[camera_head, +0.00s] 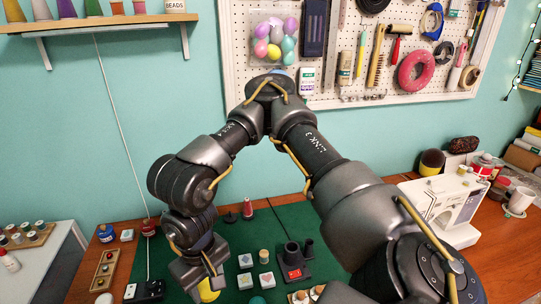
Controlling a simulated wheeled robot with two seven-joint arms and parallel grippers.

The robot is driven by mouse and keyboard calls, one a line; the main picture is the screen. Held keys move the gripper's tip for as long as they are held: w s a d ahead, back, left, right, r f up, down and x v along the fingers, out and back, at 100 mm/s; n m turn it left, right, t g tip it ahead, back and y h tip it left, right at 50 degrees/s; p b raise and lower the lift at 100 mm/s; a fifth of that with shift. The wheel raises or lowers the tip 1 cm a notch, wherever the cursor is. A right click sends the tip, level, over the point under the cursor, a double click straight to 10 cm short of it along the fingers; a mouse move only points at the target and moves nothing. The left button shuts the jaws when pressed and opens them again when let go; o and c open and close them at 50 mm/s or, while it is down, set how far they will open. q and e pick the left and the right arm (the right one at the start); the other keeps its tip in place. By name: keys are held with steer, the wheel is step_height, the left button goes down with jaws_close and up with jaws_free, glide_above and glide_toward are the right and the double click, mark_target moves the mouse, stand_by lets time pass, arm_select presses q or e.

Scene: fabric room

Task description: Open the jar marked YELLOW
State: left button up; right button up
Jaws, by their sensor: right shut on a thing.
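My right gripper (203,283) reaches down at the bottom middle of the head view, its arm looping in from the right. It is shut on a yellow round thing (209,293), which shows just beside and below the fingers. The thing is largely hidden by the gripper and the bottom edge of the picture. I cannot read a mark on it, nor tell whether it is the jar itself or its lid. My left gripper is not in view.
A green mat (232,236) covers the table's middle. It bears small pale blocks (245,261), a dark holder with a red label (292,270) and a red spool (247,208). A wooden tray (106,270) lies left; a white sewing machine (447,203) stands right. A pegboard hangs behind.

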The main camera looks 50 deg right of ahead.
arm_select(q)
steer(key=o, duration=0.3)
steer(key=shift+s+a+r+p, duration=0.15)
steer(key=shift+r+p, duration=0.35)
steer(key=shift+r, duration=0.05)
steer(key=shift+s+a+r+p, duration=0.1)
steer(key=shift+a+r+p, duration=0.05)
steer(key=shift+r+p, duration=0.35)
arm_select(e)
steer(key=s+d+f+m+p, duration=0.1)
steer(key=s+d+f+m, duration=0.1)
steer(key=m, duration=0.4)
steer(key=s+d+f+m+p, duration=0.2)
steer(key=s+d+f+m, duration=0.1)
steer(key=s+m, duration=0.4)
steer(key=s+d+f+m+p, duration=0.1)
steer(key=s+d+f+m, duration=0.2)
steer(key=s+f+m, duration=0.2)
steer(key=shift+s+d+m, duration=0.1)
steer(key=shift+d+m, duration=0.15)
steer(key=shift+m, duration=0.55)
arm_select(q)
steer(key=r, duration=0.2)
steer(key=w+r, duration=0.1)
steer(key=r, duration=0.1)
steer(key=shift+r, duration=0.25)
arm_select(e)
steer(key=shift+f, duration=0.15)
